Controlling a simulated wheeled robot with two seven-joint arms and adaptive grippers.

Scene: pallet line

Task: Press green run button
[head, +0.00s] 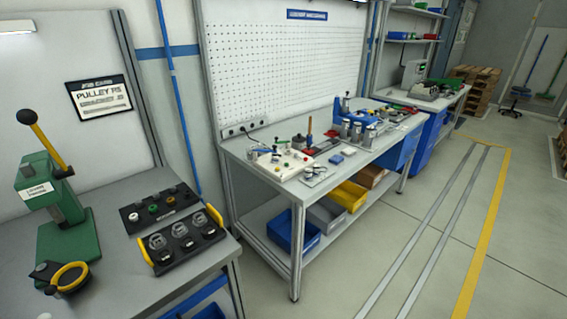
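A white box with small coloured knobs (282,162) sits on the middle bench, too far off to make out each knob. Neither of my grippers is in view.
A black tray with yellow handles (183,241) lies in front of the panel. A green lever press (60,212) stands to its left. The middle bench (232,155) holds tools, with bins below. The floor (420,255) at the right is clear. Pallets (474,88) stand far back.

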